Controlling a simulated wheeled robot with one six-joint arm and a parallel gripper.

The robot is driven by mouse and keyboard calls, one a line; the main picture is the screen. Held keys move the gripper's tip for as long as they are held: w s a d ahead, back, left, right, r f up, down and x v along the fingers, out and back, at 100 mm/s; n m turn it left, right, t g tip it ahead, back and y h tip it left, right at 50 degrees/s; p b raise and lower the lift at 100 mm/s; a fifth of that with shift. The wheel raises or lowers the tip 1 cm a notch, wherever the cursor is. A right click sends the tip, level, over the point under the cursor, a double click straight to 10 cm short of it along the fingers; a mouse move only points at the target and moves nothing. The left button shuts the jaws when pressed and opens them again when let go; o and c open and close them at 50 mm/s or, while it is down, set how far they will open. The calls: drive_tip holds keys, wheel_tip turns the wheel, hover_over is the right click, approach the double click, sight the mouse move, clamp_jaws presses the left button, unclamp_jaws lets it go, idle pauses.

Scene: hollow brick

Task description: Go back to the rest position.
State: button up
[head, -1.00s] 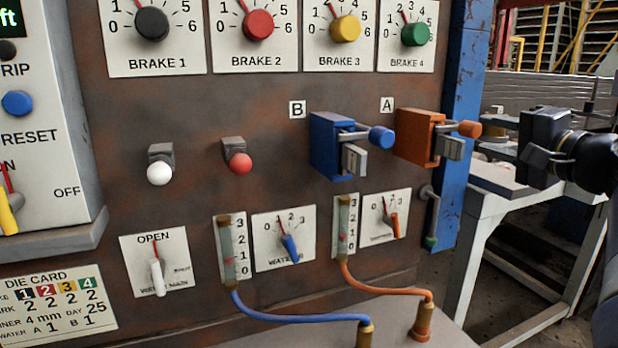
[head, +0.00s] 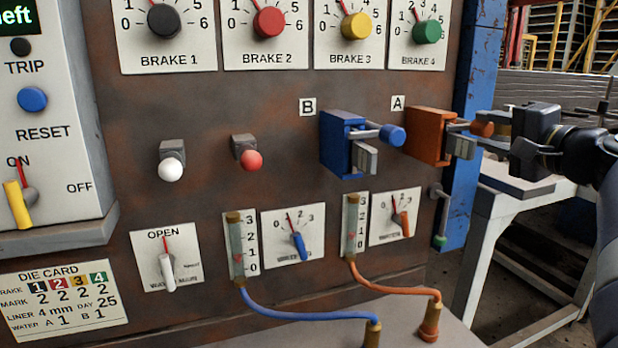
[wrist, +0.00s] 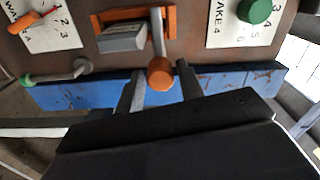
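My gripper (head: 514,142) is at the right of the panel in the head view, beside the orange clamp-like unit A (head: 428,136). In the wrist view its two fingers (wrist: 159,88) stand apart, with a gap between them. The round orange knob (wrist: 160,73) on the end of unit A's lever shows in that gap, just beyond or between the fingertips; I cannot tell which. I see no finger touching the knob. The fingers hold nothing that I can see.
Blue unit B (head: 345,143) sticks out from the panel left of A. A blue post (head: 468,170) edges the panel, with a small green-tipped lever (head: 440,215) beside it. A white-legged table (head: 500,215) stands behind my arm. Hoses (head: 300,314) run along the bottom.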

drive_tip(key=v, duration=0.9)
drive_tip(key=x, duration=1)
drive_tip(key=shift+w+a+r+p, duration=0.15)
drive_tip(key=shift+w+p, duration=0.05)
drive_tip(key=shift+p, duration=0.15)
drive_tip(key=shift+s+r+m+p, duration=0.15)
drive_tip(key=shift+m+p, duration=0.75)
drive_tip(key=shift+p, duration=0.1)
drive_tip(key=m+p, duration=0.4)
drive_tip(key=p, duration=0.1)
drive_tip(key=shift+m+p, duration=0.4)
drive_tip(key=m+p, duration=0.4)
drive_tip(key=p, duration=0.1)
drive_tip(key=shift+p, duration=0.4)
drive_tip(key=m+p, duration=0.2)
drive_tip(key=shift+f+p, duration=0.2)
drive_tip(key=shift+p, duration=0.1)
drive_tip(key=shift+f, duration=0.1)
